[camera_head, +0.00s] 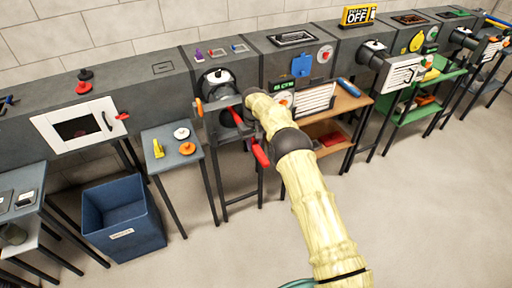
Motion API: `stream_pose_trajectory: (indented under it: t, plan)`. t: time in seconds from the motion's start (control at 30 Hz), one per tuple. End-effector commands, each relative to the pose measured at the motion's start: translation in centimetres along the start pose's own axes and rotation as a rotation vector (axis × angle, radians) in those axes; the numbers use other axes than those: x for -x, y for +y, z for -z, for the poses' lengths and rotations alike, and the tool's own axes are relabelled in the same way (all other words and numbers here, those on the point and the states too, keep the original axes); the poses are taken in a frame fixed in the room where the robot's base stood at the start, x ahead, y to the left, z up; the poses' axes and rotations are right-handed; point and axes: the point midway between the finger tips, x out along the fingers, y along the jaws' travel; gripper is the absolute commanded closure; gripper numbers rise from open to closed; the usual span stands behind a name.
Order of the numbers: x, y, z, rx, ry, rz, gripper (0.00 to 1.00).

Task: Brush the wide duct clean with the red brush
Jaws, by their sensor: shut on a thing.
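My pale yellow arm reaches up to the grey unit left of centre. My gripper (238,113) is at its far end, mostly hidden by the wrist, in front of a round dark duct mouth (217,77). A red handle (260,154), seemingly of the red brush, sticks out below the gripper, which appears shut on it. The brush head is not clearly visible. I cannot tell whether it touches the duct. Other duct mouths are to the right, one with a white grille door (403,74). I cannot tell from labels which duct is wide.
A small grey table (172,160) left of the gripper holds orange, white and yellow items. A blue bin (124,215) stands on the floor. A wooden shelf (345,104) and a green shelf (447,74) stand right. The floor at front right is clear.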

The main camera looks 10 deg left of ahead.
Motion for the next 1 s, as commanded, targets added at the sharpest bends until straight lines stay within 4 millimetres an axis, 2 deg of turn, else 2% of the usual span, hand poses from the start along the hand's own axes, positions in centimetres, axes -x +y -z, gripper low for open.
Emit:
stream_pose_trajectory:
  t: [0.43,1.0]
  plan:
    - [0.2,0.0,-0.2,0.000,0.000,0.000,1.00]
    - [0.3,0.1,-4.5,-0.001,-0.001,-0.001,1.00]
